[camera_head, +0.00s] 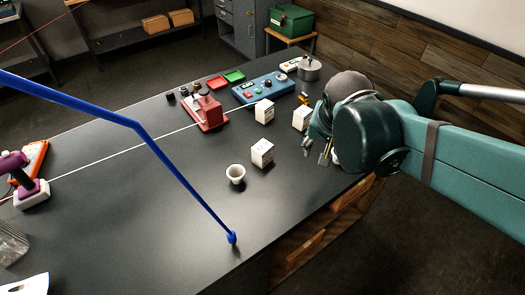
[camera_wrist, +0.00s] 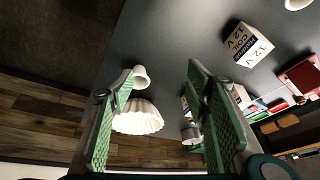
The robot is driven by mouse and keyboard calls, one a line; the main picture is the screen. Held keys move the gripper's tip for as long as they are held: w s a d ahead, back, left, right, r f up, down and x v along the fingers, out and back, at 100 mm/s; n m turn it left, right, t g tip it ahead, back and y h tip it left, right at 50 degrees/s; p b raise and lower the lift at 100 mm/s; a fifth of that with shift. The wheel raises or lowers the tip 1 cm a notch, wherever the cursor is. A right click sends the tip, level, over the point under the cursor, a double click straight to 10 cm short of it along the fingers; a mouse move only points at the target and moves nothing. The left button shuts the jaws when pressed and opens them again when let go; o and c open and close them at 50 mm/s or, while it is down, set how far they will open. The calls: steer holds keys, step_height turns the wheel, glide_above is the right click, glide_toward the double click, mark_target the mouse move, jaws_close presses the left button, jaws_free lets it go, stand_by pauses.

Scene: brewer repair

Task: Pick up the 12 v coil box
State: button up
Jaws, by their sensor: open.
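The 12 V coil box is a white cube with dark print reading "12 V COIL" (camera_wrist: 247,44) in the upper right of the wrist view. In the head view, it seems to be the front white box (camera_head: 262,153) beside a white cup, though its print is too small to read there. My gripper (camera_head: 323,152) is to the right of that box, apart from it, near the table's right edge. In the wrist view, its green-padded fingers (camera_wrist: 158,75) are spread with nothing held between them. The box lies outside them, beyond the right finger.
Two similar white boxes (camera_head: 264,111) (camera_head: 302,118) stand farther back. The white cup (camera_head: 236,174) is close in front. A red vise-like device (camera_head: 206,112) and blue panel (camera_head: 263,90) are behind. A white fluted object (camera_wrist: 138,118) shows between my fingers.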

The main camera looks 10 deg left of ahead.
steer(key=w+a+m+p, duration=0.2)
steer(key=w+a+p, duration=0.1)
steer(key=a, duration=0.6)
steer(key=m+g+h+p, duration=0.1)
steer(key=h+p, duration=0.1)
glide_above(262, 147)
steer(key=s, duration=0.2)
step_height(262, 147, down, 3)
steer(key=shift+s+a, duration=0.15)
steer(key=shift+a+f+m, duration=0.25)
steer(key=shift+a+m, duration=0.05)
steer(key=shift+a, duration=0.25)
steer(key=shift+x, duration=1.3)
steer(key=shift+f, duration=0.1)
steer(key=shift+b+x, duration=0.35)
steer(key=shift+x, duration=2.15)
